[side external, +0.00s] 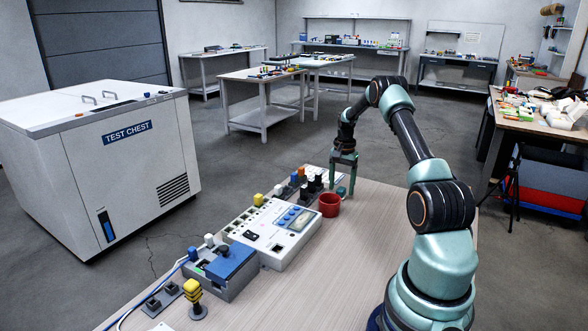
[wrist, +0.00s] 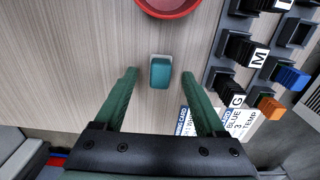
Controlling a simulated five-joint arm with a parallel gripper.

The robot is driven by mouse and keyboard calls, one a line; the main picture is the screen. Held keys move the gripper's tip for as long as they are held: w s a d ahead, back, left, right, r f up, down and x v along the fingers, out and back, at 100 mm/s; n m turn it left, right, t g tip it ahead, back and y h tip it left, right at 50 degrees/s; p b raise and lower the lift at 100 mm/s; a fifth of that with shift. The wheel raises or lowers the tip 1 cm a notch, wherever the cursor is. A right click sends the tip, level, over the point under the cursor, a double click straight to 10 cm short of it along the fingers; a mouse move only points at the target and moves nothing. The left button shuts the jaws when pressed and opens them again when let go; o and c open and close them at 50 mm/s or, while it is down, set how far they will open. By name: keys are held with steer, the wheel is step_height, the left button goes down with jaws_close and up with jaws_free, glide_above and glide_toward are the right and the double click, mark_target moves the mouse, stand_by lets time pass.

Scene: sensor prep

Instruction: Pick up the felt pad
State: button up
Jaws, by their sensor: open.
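The felt pad appears to be the small teal-green block with a pale grey edge (wrist: 160,73) on the wooden table. In the wrist view it lies between the two green fingers of my gripper (wrist: 160,76), with a visible gap on each side. In the side view a small teal piece (side external: 341,191) shows beside the red cup, below my gripper (side external: 344,184). My gripper is open, pointing down, and holds nothing. I cannot tell exactly how high the fingertips are above the pad.
A red cup (side external: 329,204) stands close to the pad; its rim also shows in the wrist view (wrist: 168,10). A rack of black, blue and orange plugs (wrist: 243,52) and a printed label card (wrist: 236,121) lie to the right. A white instrument box (side external: 275,231) stands nearer the camera. The table's right side is bare.

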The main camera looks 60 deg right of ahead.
mark_target(341, 189)
steer(key=shift+f, duration=0.95)
jaws_close()
steer(key=shift+r, duration=0.1)
step_height(341, 189, up, 20)
steer(key=shift+a, duration=0.1)
